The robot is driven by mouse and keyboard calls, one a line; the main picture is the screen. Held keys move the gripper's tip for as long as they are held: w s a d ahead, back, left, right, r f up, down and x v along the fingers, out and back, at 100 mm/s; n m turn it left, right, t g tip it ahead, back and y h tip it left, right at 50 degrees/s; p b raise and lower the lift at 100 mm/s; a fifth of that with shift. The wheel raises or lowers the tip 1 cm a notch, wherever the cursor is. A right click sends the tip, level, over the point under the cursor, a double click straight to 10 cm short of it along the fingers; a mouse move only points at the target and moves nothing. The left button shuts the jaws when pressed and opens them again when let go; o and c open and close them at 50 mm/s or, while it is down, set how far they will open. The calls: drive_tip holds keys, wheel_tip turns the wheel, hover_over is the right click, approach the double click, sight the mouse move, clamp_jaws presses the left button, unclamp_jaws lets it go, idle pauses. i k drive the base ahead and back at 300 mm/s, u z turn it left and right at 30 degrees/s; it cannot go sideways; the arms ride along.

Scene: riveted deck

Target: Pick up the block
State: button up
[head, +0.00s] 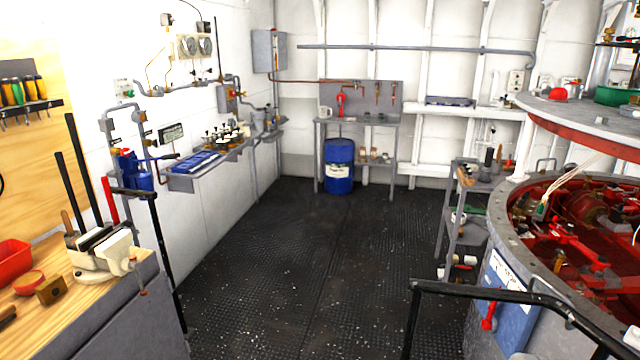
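A small brown block (51,291) with a dark spot on its face sits on the wooden workbench (75,318) at the lower left of the head view. It is beside a round red lid-like thing (29,283) and in front of a pale vise-like tool (100,255). I take this to be the block; no other clear block shows on the bench. My gripper is not in view, and no part of my arm shows.
A red bin (12,254) stands on the bench. Black railings (150,230) rise at the bench's right end and at the lower right (490,292). Round red machinery (580,230) fills the right. The dark riveted floor (310,255) between is clear back to a blue drum (338,170).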

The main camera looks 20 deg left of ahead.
sight(55, 286)
drive_tip(key=u, duration=0.7)
drive_tip(key=i, duration=1.05)
drive_tip(key=u, duration=2.05)
drive_tip(key=i, duration=1)
drive_tip(key=u, duration=0.8)
drive_tip(key=i, duration=0.55)
drive_tip(key=u, duration=0.1)
